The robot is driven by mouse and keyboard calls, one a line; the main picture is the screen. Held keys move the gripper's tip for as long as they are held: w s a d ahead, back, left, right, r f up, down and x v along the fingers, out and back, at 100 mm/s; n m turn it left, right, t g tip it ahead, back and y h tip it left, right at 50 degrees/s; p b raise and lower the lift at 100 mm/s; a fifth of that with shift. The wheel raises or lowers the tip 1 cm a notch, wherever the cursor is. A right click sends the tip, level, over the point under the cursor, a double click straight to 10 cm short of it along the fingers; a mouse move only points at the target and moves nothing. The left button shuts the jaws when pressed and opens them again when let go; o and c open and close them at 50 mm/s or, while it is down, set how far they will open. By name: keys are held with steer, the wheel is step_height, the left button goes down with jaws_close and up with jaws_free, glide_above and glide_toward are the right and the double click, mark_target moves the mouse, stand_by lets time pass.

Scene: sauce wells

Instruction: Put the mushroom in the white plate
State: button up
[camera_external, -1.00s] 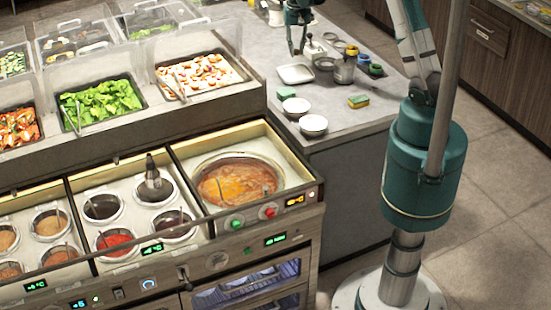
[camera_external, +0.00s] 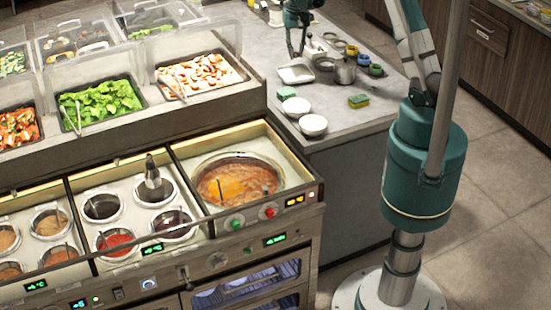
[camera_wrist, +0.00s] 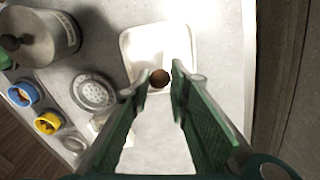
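The white plate (camera_external: 295,75) is a shallow, rounded rectangular dish on the grey counter; in the wrist view the white plate (camera_wrist: 160,40) lies beneath my fingertips. My gripper (camera_external: 297,50) hangs just above it in the external view. In the wrist view my gripper (camera_wrist: 160,76) has the small round brown mushroom (camera_wrist: 160,79) between its fingertips, and it looks shut on it. The mushroom shows over the plate's near part. I cannot see the mushroom in the external view.
Two white bowls (camera_external: 313,125) and a green-yellow sponge (camera_external: 358,101) sit nearer on the counter. A counter edge lies to the right in the wrist view.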

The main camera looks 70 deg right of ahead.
mark_target(295, 76)
steer(key=shift+f+b, duration=1.3)
steer(key=shift+f, duration=3.4)
steer(key=o, duration=0.7)
steer(key=shift+r+p, duration=0.85)
steer(key=shift+r, duration=2.65)
